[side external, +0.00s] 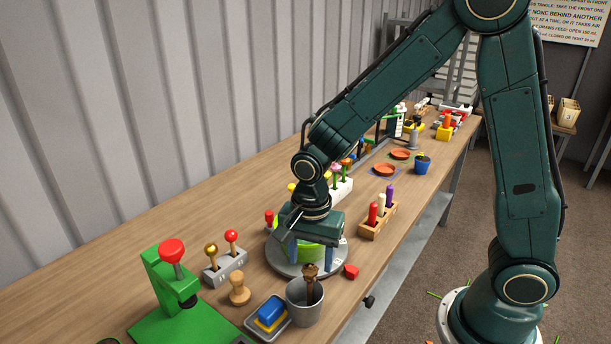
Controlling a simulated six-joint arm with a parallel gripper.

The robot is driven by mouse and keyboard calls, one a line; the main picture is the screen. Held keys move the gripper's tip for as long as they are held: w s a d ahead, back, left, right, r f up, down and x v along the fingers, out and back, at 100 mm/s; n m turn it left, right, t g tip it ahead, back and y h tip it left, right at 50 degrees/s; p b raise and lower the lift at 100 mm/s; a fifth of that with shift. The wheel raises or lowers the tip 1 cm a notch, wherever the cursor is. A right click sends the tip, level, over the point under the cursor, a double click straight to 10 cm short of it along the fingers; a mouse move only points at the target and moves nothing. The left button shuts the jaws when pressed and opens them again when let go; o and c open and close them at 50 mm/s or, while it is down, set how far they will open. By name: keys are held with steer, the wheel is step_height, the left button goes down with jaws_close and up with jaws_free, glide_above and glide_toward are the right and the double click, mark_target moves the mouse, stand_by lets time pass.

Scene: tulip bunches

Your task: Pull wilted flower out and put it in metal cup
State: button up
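A grey metal cup (304,308) stands near the front edge of the bench at the bottom centre. A brown stick-like thing with a frilly head (311,271) stands upright in it; I cannot tell whether it is a wilted flower. Flowers with pink, red and yellow heads (346,163) stand in a white block (343,188) behind my arm, partly hidden. My gripper (311,262) points down over a grey round base with a green round thing (278,246), behind the cup. Its two blue fingers are apart, with green showing between them and no held flower visible.
A wooden rack with coloured pegs (378,220) is right of my gripper, and a red block (351,271) lies close by. A blue block on a tray (270,312), a wooden peg (239,290), a lever box (225,268) and a green press (165,290) stand left of the cup.

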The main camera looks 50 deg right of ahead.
stand_by(0.3)
step_height(320, 180, up, 14)
stand_by(0.8)
stand_by(0.4)
steer(key=s+d+r+n+t, duration=0.2)
steer(key=s+d+n, duration=0.1)
steer(key=s+n, duration=0.4)
steer(key=s+d+r+n+t, duration=0.2)
steer(key=s+d+n+t, duration=0.1)
steer(key=s+n, duration=0.4)
steer(key=shift+s+d+r+t, duration=0.3)
steer(key=shift+s+d, duration=0.1)
steer(key=shift+d, duration=0.3)
